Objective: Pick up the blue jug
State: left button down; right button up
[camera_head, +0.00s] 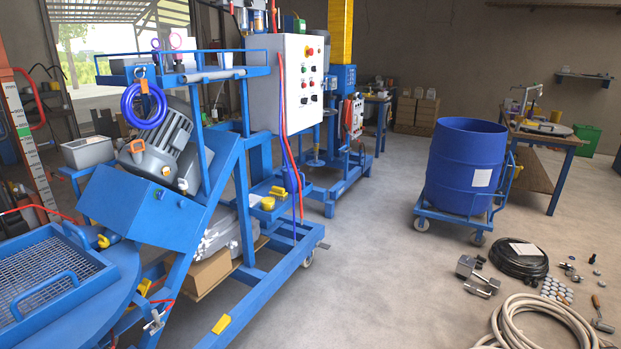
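No clear blue jug can be made out. A small blue object (291,180) sits by the red hoses on the mixer frame, above a blue ledge with yellow parts; it is too small to tell whether it is a jug. A large open blue drum (465,165) with a white label stands upright on a blue wheeled cart (455,214) at the right. Neither of my grippers shows in this view.
The blue mixer frame (285,272), with its grey control cabinet (301,85), fills the left and middle. A coiled beige hose (535,322), a black hose coil (518,262) and metal parts (478,274) lie at the lower right. The floor (375,270) between is clear.

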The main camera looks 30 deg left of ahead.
aim_at(285, 176)
jog(key=u, duration=0.05)
jog(key=i, duration=1.55)
jog(key=u, duration=0.7)
jog(key=i, duration=0.9)
jog(key=u, duration=0.8)
